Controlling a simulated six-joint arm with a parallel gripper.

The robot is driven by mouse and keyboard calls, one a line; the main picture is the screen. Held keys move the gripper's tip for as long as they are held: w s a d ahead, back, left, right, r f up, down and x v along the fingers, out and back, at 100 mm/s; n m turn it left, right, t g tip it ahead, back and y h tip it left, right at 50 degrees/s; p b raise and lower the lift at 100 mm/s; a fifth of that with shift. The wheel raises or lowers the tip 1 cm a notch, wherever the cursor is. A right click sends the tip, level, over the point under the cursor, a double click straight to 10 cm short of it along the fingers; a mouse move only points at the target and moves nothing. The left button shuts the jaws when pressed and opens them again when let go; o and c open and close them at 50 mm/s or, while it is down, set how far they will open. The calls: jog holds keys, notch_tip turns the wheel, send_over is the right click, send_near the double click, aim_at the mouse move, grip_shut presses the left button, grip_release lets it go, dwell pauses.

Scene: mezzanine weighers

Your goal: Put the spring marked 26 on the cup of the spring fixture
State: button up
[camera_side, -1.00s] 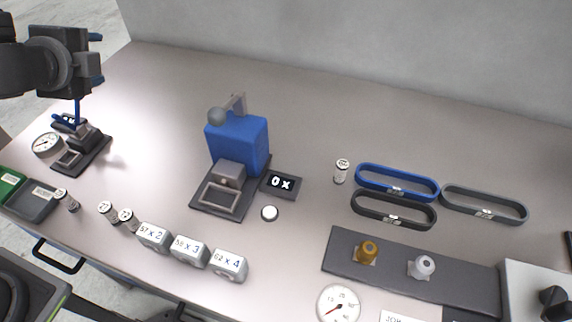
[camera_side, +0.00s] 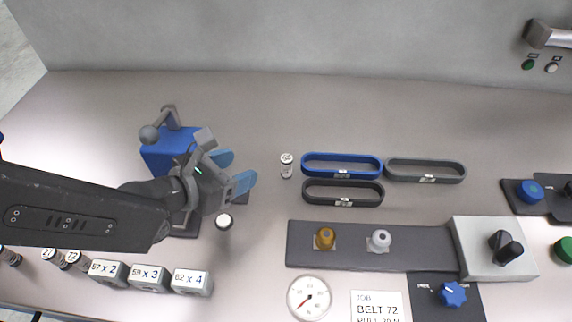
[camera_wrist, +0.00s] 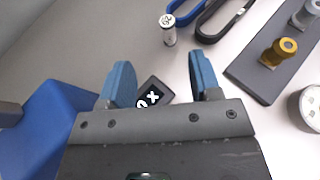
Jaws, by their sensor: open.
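A small upright cylinder (camera_side: 287,165) with a white marked top, which looks like a spring, stands alone left of the belt loops. It also shows in the wrist view (camera_wrist: 168,30), beyond my fingertips; I cannot read its mark for certain. More such cylinders (camera_side: 75,259) stand at the left front, partly hidden by my arm. My gripper (camera_side: 238,171) is open and empty, just right of a blue machine (camera_side: 165,150), with its blue fingers toward the lone cylinder but apart from it. I cannot tell which device is the spring fixture; its cup is not identifiable.
Blue (camera_side: 342,171), black (camera_side: 343,200) and grey (camera_side: 425,178) loops lie right of the lone cylinder. A dark plate (camera_side: 350,262) carries brass and white posts. A dial (camera_side: 309,298) and marked blocks (camera_side: 149,279) lie in front. The table behind the loops is clear.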

aim_at(284, 160)
jog(key=x, duration=0.2)
jog(key=f+x, duration=0.1)
jog(key=x, duration=0.4)
jog(key=shift+s+f, duration=0.25)
jog(key=shift+s, duration=0.1)
jog(key=shift+x, duration=3.25)
jog(key=shift+s+d, duration=0.15)
grip_shut()
